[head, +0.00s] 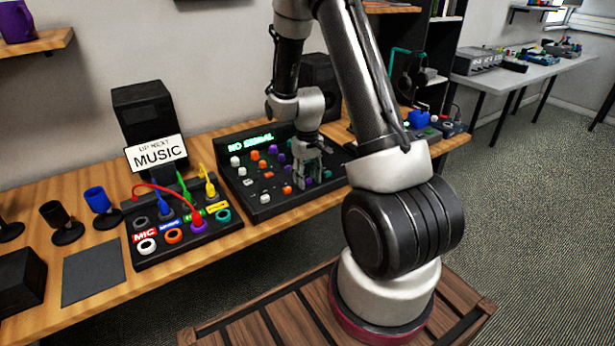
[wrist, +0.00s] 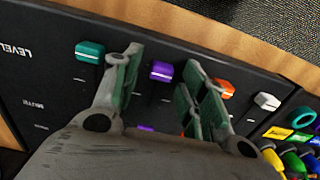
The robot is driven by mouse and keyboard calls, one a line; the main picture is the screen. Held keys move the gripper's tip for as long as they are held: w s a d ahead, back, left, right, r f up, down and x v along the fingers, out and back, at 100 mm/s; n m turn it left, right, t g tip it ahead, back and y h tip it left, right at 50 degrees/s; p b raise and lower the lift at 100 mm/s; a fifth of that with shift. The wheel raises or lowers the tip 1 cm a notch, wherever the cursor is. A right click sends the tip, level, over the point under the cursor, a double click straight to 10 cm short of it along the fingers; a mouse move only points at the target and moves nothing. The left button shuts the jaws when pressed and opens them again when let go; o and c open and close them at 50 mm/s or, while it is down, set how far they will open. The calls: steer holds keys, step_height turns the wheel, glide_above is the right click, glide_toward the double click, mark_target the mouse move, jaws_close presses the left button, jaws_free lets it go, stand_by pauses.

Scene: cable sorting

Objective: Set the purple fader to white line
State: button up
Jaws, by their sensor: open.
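In the wrist view the purple fader (wrist: 162,71) has a square cap and lies between the two fingers of my open gripper (wrist: 160,66). Gaps show on both sides of the cap, so neither finger visibly touches it. A short pale mark (wrist: 165,99) shows on the dark panel below the cap; I cannot tell whether it is the white line. In the head view my gripper (head: 313,163) is over the front right part of the mixer (head: 240,186), which shows "NO SIGNAL". The arm and gripper hide part of the panel there.
A teal fader (wrist: 90,51) is left of my gripper, and an orange fader (wrist: 224,88) and a white fader (wrist: 267,102) are right of it in the wrist view. The patch box (head: 160,256) with several colored cables stands left of the mixer in the head view.

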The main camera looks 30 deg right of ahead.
jaws_close()
steer(key=shift+w+a, duration=0.1)
steer(key=shift+w, duration=2.2)
jaws_free()
step_height(320, 180, up, 12)
steer(key=shift+s, duration=0.1)
